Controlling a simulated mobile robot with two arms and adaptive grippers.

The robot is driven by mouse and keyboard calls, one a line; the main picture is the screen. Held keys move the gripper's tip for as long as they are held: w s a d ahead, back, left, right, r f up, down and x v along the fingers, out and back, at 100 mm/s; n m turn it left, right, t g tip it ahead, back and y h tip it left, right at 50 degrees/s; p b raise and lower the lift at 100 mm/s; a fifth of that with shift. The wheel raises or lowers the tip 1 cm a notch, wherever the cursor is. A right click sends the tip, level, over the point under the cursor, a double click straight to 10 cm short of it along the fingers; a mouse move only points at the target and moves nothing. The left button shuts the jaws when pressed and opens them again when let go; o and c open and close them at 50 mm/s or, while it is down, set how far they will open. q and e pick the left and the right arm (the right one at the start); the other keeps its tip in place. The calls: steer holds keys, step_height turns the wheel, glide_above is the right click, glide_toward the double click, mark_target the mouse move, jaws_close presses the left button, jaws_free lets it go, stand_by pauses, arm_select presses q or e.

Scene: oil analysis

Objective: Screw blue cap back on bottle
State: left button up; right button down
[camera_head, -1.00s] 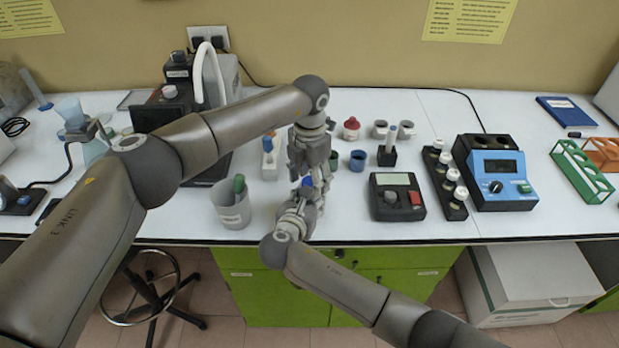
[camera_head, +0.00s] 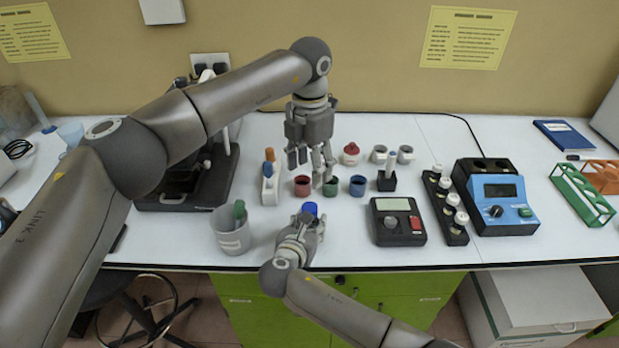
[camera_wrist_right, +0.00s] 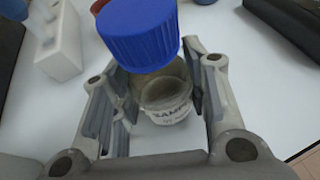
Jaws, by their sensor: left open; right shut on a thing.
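The blue cap (camera_head: 310,209) sits on top of the sample bottle, and no gap shows between them. In the right wrist view the ribbed blue cap (camera_wrist_right: 138,32) is large and close, above the clear bottle (camera_wrist_right: 168,98) with its white label. My right gripper (camera_head: 308,228) is shut around the bottle body, below the cap, near the table's front edge. Its fingers also flank the bottle in the right wrist view (camera_wrist_right: 155,105). My left gripper (camera_head: 312,168) is open and empty, pointing down behind the cap, close to the green cup (camera_head: 330,188). Thread seating cannot be seen.
A red cup (camera_head: 302,186) and a blue cup (camera_head: 357,186) flank the green one. A grey beaker (camera_head: 231,238) stands left of the bottle, and a scale-like device (camera_head: 397,222) stands right. The white table (camera_head: 350,258) is clear near its front edge.

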steer(key=c, duration=0.7)
jaws_free()
steer(key=shift+c, duration=0.2)
steer(key=v, duration=1.2)
